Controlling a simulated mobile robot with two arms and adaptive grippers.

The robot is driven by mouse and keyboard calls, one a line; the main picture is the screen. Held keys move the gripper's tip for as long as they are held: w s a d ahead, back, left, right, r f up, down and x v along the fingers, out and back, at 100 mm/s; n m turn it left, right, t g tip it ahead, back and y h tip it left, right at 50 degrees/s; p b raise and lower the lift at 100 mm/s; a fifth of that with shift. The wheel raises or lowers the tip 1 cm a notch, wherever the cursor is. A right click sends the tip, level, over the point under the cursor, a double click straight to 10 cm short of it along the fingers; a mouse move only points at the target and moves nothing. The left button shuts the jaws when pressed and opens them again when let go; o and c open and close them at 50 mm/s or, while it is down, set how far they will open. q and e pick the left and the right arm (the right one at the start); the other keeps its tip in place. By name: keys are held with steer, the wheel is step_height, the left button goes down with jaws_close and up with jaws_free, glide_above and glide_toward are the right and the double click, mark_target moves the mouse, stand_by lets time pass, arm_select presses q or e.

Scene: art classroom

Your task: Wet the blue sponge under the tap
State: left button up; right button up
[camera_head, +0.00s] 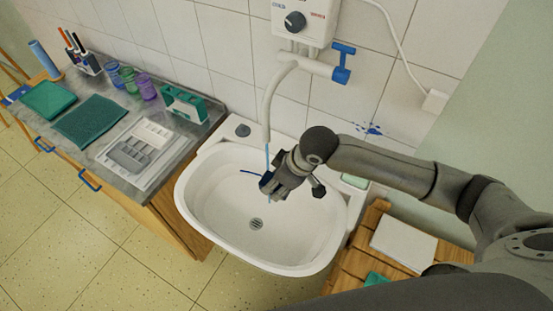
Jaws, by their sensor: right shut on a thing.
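The blue sponge (266,180) is a small dark blue block, mostly hidden by the fingers of my right gripper (272,185). My right gripper is shut on it and holds it over the white sink basin (213,222), below the tap spout. The grey tap pipe (267,105) comes down from the white wall heater. A thin blue stream of water (267,155) runs from the spout down to the sponge. The blue tap handle (342,62) is on the wall to the right of the spout. My left gripper is not in view.
A wooden slatted stand (352,272) with a white block (403,243) is right of the sink. The basin around the drain (256,223) is clear.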

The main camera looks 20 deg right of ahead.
steer(key=shift+r, duration=0.1)
steer(key=shift+s+a+r+p, duration=0.15)
steer(key=shift+r+p, duration=0.1)
steer(key=shift+p, duration=0.2)
steer(key=shift+s+a+r+p, duration=0.2)
steer(key=shift+s+r+p, duration=0.35)
steer(key=shift+s+p, duration=0.2)
steer(key=shift+s+a+r+p, duration=0.2)
steer(key=shift+s+r+p, duration=0.35)
steer(key=shift+s+p, duration=0.15)
steer(key=shift+s+a+r+p, duration=0.2)
steer(key=shift+s+r+p, duration=0.4)
steer(key=shift+s, duration=0.2)
